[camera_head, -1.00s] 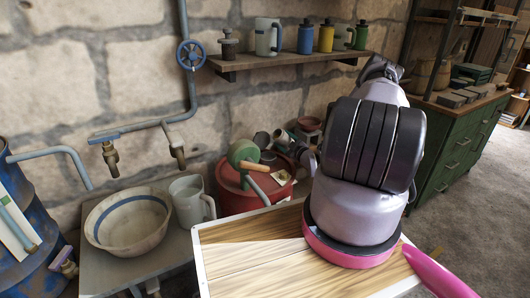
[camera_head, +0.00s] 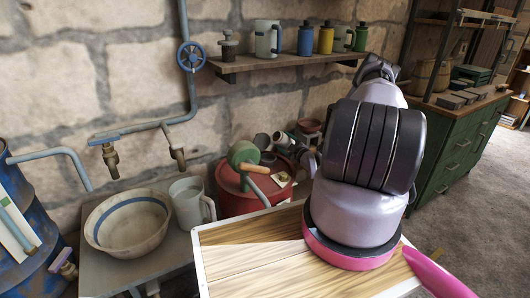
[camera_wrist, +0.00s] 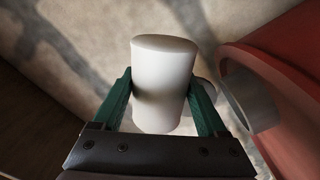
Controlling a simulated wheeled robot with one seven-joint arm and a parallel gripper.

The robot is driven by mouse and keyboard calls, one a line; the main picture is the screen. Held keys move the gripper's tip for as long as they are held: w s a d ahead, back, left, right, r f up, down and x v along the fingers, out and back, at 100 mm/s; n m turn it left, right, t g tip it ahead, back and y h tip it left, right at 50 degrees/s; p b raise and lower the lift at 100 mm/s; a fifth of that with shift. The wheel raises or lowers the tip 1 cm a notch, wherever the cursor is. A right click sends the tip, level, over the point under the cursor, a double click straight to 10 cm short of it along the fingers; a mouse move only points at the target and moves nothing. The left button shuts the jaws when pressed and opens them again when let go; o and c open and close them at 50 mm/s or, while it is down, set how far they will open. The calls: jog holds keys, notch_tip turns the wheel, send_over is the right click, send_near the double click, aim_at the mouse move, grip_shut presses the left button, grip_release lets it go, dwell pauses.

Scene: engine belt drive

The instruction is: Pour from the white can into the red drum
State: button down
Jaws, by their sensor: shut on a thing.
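My gripper (camera_wrist: 160,76) is shut on the white can (camera_wrist: 164,68), with one green finger on each side of it in the wrist view. The can is a plain pale cylinder with one rounded end at the top of that view. The red drum (camera_head: 234,197) stands on the floor side left of my arm in the head view, with a green-ended tool and small items on its top. A red curved body with a grey ring, likely the drum, shows at the right of the wrist view, close to the can but apart. My arm hides most of my gripper in the head view.
A grey jug (camera_head: 190,203) and a striped bowl (camera_head: 129,222) stand on a table at the left. A shelf (camera_head: 270,62) with bottles hangs on the stone wall. A wooden board (camera_head: 245,262) lies in front, and a green cabinet (camera_head: 455,165) stands at the right.

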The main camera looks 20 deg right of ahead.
jog(key=shift+r+n, duration=0.3)
jog(key=shift+n, duration=0.2)
jog(key=shift+d+f+n+b, duration=0.1)
jog(key=shift+f+n+b, duration=0.2)
jog(key=shift+n+b, duration=0.5)
jog(key=shift+f+n+b, duration=0.3)
jog(key=shift+n+b, duration=0.35)
jog(key=shift+n, duration=0.25)
dwell(1.4)
jog(key=shift+s+a+f+n+b, duration=0.1)
jog(key=shift+a+f+n+b, duration=0.25)
jog(key=shift+a+n, duration=0.35)
dwell(1.0)
jog(key=shift+f+n, duration=0.25)
jog(key=shift+n, duration=0.75)
dwell(0.7)
jog(key=shift+a+r+n, duration=0.2)
jog(key=shift+r+n, duration=0.05)
jog(key=shift+n, duration=0.25)
dwell(0.5)
